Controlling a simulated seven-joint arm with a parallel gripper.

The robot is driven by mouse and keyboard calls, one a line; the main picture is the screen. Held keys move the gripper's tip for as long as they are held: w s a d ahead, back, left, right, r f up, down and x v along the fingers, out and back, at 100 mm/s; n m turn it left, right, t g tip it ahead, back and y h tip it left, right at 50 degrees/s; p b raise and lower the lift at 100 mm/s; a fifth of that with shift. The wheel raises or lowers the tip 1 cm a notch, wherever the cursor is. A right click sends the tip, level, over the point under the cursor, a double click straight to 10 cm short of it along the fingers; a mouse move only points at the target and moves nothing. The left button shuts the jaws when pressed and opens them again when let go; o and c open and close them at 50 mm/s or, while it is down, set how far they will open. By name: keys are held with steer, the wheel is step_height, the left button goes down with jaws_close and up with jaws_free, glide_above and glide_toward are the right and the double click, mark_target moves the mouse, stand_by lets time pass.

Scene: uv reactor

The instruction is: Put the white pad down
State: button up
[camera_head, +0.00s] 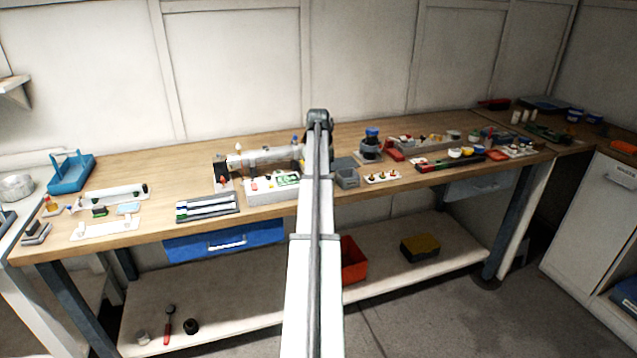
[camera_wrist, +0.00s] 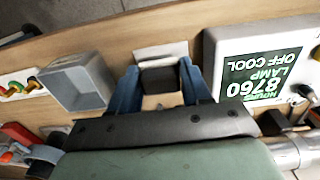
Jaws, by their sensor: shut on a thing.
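My gripper (camera_wrist: 159,72) shows in the wrist view with two blue fingers on either side of a small piece. A pale, white-grey strip (camera_wrist: 160,52) lies at the fingertips, with a dark square face (camera_wrist: 160,79) just below it in the picture, between the fingers. The pale strip looks like the white pad; I cannot tell whether the dark face is part of it. The gripper is shut on the pad, close over the wooden bench. Whether the pad touches the bench is unclear. In the head view my arm hides the gripper and pad.
A white lamp controller (camera_wrist: 258,75) stands close on the wrist view's right. An open grey bin (camera_wrist: 80,82) stands close on the left; it also shows in the head view (camera_head: 347,179). Bare wood of the bench (camera_wrist: 110,40) lies around the fingertips.

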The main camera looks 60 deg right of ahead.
steer(key=shift+f, duration=1.15)
steer(key=shift+f, duration=0.15)
steer(key=o, duration=1.2)
step_height(320, 180, up, 12)
steer(key=shift+r, duration=0.15)
